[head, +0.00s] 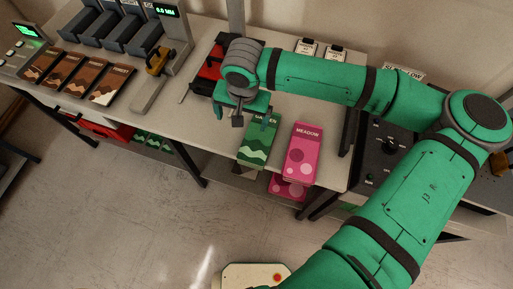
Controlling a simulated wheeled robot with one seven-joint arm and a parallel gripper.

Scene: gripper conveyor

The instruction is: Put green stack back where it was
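The green stack (257,146), with a dark top band and pale wavy stripes, lies on the table's front part. Its label is partly covered by my gripper (242,112). My gripper points down over the stack's far left end, with its fingers apart and nothing seen between them. I cannot tell whether it touches the stack. A pink stack marked MEADOW (301,153) lies just right of the green one.
Several brown packs (77,78) lie at the left, near grey bins (137,35) and a scale with a green display (167,11). A red-and-black object (207,72) stands behind my gripper. More green packs (153,146) and a pink pack (287,188) sit below table level.

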